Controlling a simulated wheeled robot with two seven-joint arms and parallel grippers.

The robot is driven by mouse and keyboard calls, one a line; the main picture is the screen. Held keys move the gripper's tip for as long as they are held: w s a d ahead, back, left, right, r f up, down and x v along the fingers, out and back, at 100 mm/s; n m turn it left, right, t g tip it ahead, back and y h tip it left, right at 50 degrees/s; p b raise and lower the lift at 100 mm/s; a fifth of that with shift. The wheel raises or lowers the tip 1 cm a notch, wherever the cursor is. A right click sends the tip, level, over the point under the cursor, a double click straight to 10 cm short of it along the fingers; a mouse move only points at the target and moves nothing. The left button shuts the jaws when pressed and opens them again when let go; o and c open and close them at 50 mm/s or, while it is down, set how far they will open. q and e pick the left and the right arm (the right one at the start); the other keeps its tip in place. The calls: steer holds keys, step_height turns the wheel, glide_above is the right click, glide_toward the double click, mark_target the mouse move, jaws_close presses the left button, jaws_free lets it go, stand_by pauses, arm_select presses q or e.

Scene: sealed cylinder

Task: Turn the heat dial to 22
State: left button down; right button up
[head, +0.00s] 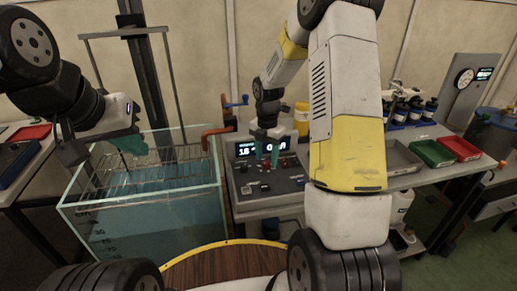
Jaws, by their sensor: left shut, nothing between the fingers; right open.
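The control panel (270,190) stands on the bench right of the tank, with a sloped face carrying a display (258,149), several small red knobs and dark switches. The left number on the display looks like 16; the right one is partly hidden by my fingers. I cannot tell which knob is the heat dial, as the labels are too small. My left gripper (130,144) is shut and empty above the tank's left part.
A glass tank (140,200) of blue water with a wire rack stands left of the panel. Green (432,153) and red (460,148) trays and dark bottles sit on the right bench. A round wooden top (220,264) lies in front.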

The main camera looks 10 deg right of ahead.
steer(key=shift+f, duration=0.7)
jaws_close()
